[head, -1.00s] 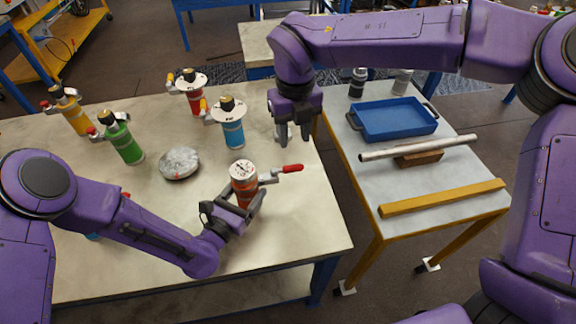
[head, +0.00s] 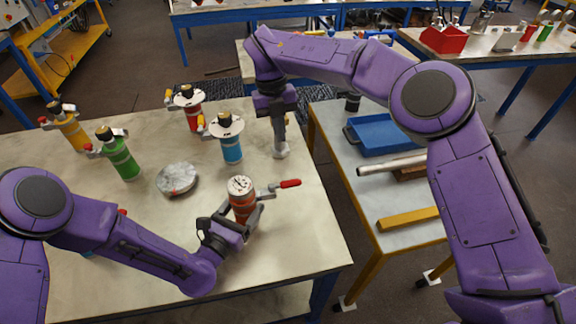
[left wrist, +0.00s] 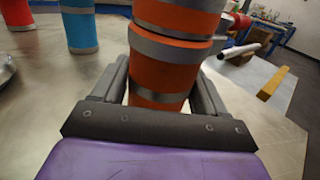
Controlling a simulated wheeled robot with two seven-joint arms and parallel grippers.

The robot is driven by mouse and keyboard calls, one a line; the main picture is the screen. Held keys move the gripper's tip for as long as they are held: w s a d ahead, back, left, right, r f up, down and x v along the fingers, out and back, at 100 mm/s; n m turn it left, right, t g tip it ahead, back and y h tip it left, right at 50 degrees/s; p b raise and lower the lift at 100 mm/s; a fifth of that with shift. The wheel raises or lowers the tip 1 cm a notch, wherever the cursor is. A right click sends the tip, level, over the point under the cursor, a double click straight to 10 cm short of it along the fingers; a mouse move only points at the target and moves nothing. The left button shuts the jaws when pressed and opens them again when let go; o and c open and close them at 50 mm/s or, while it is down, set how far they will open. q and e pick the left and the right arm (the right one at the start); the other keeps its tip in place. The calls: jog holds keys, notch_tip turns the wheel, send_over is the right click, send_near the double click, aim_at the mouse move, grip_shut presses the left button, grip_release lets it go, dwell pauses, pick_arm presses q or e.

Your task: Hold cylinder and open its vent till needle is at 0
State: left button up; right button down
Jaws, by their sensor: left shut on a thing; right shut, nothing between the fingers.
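An orange-red cylinder with grey bands (head: 242,203) stands upright on the pale table. On top it has a round white gauge (head: 240,186), whose needle is too small to read. A side vent with a red lever (head: 290,183) sticks out to the right. My left gripper (head: 244,222) is shut around the lower part of the cylinder. The left wrist view shows the cylinder (left wrist: 160,70) between the two fingers. My right gripper (head: 281,152) is shut and empty, pointing down above the table, behind the red lever and apart from it.
Blue (head: 231,148), red (head: 193,115), green (head: 120,158) and yellow (head: 73,132) cylinders stand farther back. A grey round disc (head: 177,179) lies left of the held cylinder. A side table at right holds a blue tray (head: 378,137), a metal pipe (head: 385,166) and a yellow bar (head: 408,218).

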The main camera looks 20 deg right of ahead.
aim_at(285, 184)
notch_tip(285, 184, up, 4)
jog(key=r+g+y, duration=0.1)
jog(key=s+x, duration=0.2)
jog(key=x, duration=1)
jog(key=shift+s+d+r, duration=0.2)
jog(key=shift+s+d, duration=0.15)
jog(key=shift+s, duration=0.1)
